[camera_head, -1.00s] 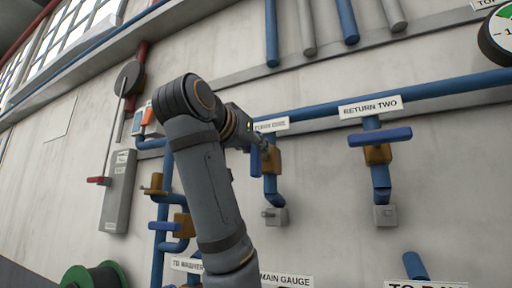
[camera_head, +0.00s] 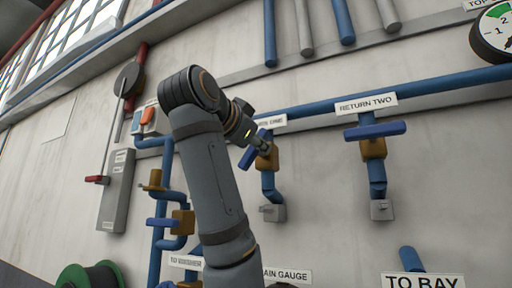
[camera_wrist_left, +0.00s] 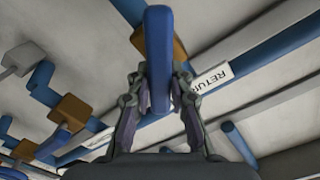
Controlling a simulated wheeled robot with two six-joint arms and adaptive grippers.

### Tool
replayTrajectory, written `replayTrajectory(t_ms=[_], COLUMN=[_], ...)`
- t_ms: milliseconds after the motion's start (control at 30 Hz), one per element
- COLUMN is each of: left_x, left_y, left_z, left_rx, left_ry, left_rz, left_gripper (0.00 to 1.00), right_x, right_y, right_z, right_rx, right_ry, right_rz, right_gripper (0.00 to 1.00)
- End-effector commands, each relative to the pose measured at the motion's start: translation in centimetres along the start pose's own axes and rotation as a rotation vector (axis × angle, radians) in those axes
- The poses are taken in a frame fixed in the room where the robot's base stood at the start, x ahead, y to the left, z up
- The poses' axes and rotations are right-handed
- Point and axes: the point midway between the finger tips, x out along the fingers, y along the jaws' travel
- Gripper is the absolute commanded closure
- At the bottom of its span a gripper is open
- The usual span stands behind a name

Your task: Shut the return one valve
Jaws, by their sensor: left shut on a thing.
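The return one valve has an orange-brown body (camera_head: 267,158) on a blue pipe, below a label (camera_head: 271,122) partly hidden by my arm. Its blue handle (camera_head: 250,138) is slanted in the head view and partly covered by my left gripper (camera_head: 262,144). In the left wrist view the blue handle (camera_wrist_left: 158,50) stands between the two fingers of my left gripper (camera_wrist_left: 158,88), which is shut on it. The brown body (camera_wrist_left: 172,45) shows behind the handle there. My right gripper is in neither view.
To the right, the return two valve (camera_head: 373,147) has a blue handle (camera_head: 376,130) lying nearly level across it. More valves (camera_head: 182,222) stand on pipes left of my arm. A grey box with a lever (camera_head: 117,190) is further left.

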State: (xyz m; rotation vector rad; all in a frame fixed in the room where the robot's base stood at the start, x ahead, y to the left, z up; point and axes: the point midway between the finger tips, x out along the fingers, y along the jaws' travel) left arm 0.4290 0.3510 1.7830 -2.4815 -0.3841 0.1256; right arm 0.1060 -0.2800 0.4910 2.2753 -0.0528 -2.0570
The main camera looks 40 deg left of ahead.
Motion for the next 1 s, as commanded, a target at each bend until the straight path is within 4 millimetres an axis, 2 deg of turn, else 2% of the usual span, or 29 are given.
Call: replayTrajectory(t_ms=[600, 1000], left_x=[0.0, 0.0], left_y=[1.0, 1.2], left_z=[0.4, 0.6], left_rx=[0.578, 0.851], left_ry=[0.001, -0.001], left_rz=[0.000, 0.001], left_gripper=[1.00, 1.00], right_x=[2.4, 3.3], right_y=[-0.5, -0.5], right_z=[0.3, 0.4], right_rx=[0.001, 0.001], right_ry=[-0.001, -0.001], right_rz=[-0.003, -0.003], right_gripper=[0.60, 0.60])
